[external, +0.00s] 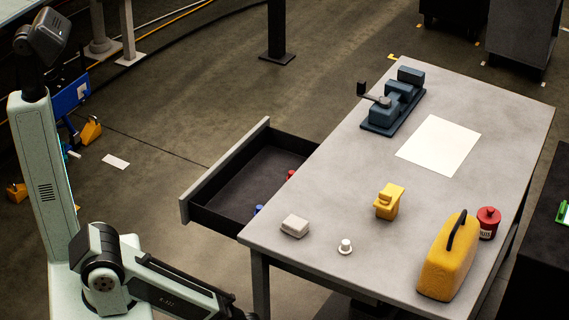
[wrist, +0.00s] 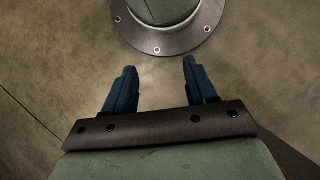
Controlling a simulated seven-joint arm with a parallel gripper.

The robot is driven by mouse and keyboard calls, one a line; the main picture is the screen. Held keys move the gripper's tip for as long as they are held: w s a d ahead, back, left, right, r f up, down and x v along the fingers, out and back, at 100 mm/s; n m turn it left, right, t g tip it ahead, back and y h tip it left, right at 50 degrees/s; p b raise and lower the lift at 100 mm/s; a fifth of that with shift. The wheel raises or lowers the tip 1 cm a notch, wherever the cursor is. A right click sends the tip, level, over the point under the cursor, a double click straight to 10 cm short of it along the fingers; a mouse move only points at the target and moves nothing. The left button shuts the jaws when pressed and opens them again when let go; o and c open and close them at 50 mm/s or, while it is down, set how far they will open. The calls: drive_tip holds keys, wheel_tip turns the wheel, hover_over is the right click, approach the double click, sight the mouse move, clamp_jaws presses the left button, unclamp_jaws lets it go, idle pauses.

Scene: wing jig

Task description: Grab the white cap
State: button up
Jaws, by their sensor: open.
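A small white cap (external: 345,247) sits on the near part of the grey table (external: 330,200), close to its front edge in the external view. My gripper (wrist: 156,80) shows in the wrist view with its two blue fingers apart and nothing between them. It is over the floor, with a round bolted base at the top of that view. In the external view my arm is at the lower left, away from the table top, and the gripper's fingers cannot be made out there. The cap is not in the wrist view.
A whitish block (external: 295,225) lies left of the cap. A yellow object (external: 389,201), a yellow case (external: 446,257) and a red canister (external: 488,222) stand to the right. A blue vise-like device (external: 393,104) and white sheet (external: 438,145) are farther back. An open drawer (external: 222,161) juts out left.

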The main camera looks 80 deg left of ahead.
drive_tip(key=w+r+t+h, duration=0.1)
drive_tip(key=w+r+t, duration=0.1)
drive_tip(key=w+r, duration=1.1)
wheel_tip(320, 180, up, 38)
drive_tip(key=m+t+y, duration=0.2)
drive_tip(key=m+t, duration=0.2)
drive_tip(key=m, duration=1.1)
hover_over(346, 242)
wheel_tip(346, 242, down, 8)
drive_tip(key=shift+s+d+r, duration=0.1)
drive_tip(key=shift+d+r, duration=0.05)
drive_tip(key=shift+r, duration=0.05)
drive_tip(key=shift+a+f, duration=0.2)
drive_tip(key=shift+f, duration=2.8)
drive_tip(key=shift+c, duration=0.2)
clamp_jaws()
